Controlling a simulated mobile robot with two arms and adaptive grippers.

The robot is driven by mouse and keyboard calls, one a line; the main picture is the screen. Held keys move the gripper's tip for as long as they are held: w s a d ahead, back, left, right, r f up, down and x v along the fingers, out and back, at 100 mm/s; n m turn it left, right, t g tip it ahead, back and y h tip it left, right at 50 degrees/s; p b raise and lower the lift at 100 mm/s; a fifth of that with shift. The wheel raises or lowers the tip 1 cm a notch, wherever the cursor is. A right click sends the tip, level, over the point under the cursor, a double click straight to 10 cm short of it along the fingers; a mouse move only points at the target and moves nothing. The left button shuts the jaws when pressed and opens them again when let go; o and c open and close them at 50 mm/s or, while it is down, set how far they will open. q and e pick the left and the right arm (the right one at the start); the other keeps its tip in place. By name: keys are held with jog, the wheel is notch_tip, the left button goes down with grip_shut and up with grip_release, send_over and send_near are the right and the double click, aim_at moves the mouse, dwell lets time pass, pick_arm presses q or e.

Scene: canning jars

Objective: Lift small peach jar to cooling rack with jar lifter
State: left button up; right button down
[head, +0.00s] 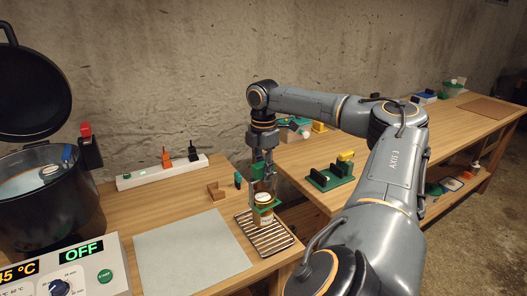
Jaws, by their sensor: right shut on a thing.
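The small peach jar (265,216), with an orange body and a pale label, is upright at the cooling rack (280,247), a dark wire rack at the right end of the near table. The jar lifter (251,207), with green parts, is around the upper part of the jar. My right gripper (262,172) points down above the jar and is shut on the jar lifter. I cannot tell whether the jar's base touches the rack. My left gripper is not in view.
A dark pot (38,205) with a raised lid (30,80) stands at the left, behind a control box (75,272) showing OFF. A grey mat (188,256) lies bare left of the rack. A white strip (150,177) with upright tools lies behind. A second bench (380,160) extends right.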

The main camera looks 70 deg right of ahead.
jog(key=shift+f, duration=0.25)
dwell(0.4)
jog(key=shift+f, duration=0.55)
dwell(0.5)
jog(key=shift+f+b, duration=0.25)
jog(key=shift+b, duration=0.05)
jog(key=shift+f, duration=0.45)
dwell(0.5)
jog(key=shift+s+f, duration=0.1)
jog(key=shift+f, duration=0.15)
dwell(0.5)
jog(key=shift+p, duration=0.85)
dwell(1.0)
jog(key=shift+s+a, duration=0.35)
jog(key=shift+s, duration=0.25)
jog(key=shift+s+a, duration=0.35)
jog(key=shift+s, duration=0.25)
dwell(1.3)
